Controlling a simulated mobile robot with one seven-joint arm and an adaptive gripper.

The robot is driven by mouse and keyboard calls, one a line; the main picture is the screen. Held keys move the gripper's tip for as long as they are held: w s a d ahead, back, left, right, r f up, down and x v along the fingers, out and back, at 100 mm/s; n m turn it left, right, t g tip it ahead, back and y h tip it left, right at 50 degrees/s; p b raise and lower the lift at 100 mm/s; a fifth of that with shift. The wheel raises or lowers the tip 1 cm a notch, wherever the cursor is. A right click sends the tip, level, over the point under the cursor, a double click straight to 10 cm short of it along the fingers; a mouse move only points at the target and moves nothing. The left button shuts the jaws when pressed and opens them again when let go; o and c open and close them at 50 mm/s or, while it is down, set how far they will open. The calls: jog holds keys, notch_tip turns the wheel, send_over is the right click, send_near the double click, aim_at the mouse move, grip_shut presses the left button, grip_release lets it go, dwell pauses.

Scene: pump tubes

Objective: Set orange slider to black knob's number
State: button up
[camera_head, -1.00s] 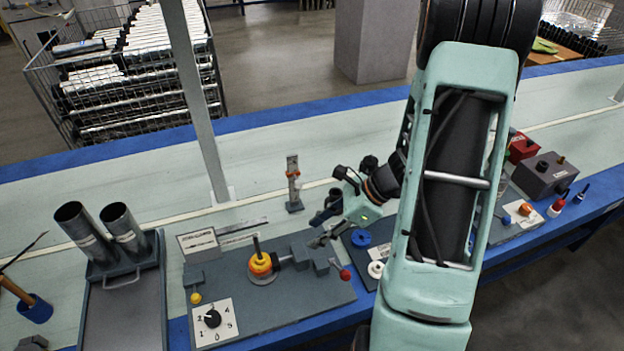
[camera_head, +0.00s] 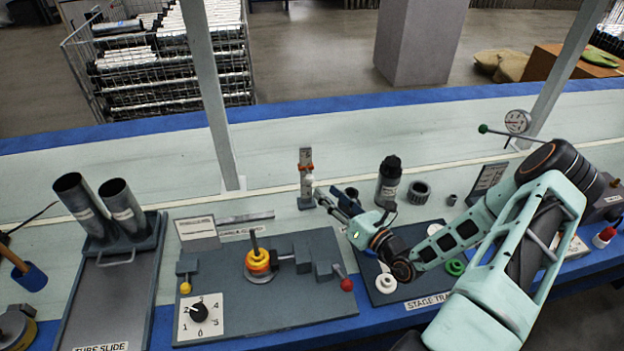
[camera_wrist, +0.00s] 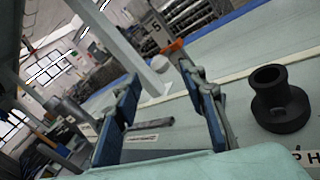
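A small upright stand (camera_head: 305,192) carries the orange slider (camera_head: 306,168) near its upper part, at the back middle of the bench. The black knob (camera_head: 199,312) sits on a white numbered dial plate at the front left. Its pointer seems to aim up and left, near the 2, but it is too small to be sure. My gripper (camera_head: 326,197) is just right of the stand and a little in front of it, apart from the slider. In the wrist view its two blue-padded fingers (camera_wrist: 160,78) are spread with nothing between them. An orange patch shows beyond the fingertips there.
A grey board with a yellow-orange ring stack (camera_head: 258,262) and a red ball lever (camera_head: 346,285) lies in front. A black bottle (camera_head: 389,181) stands right of my gripper. A black flanged part (camera_wrist: 280,100) is at the wrist view's right. A post rises behind left.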

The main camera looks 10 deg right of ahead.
aim_at(313, 181)
jog(key=x, duration=0.8)
jog(key=shift+w+a, duration=0.2)
jog(key=shift+w, duration=0.1)
grip_shut()
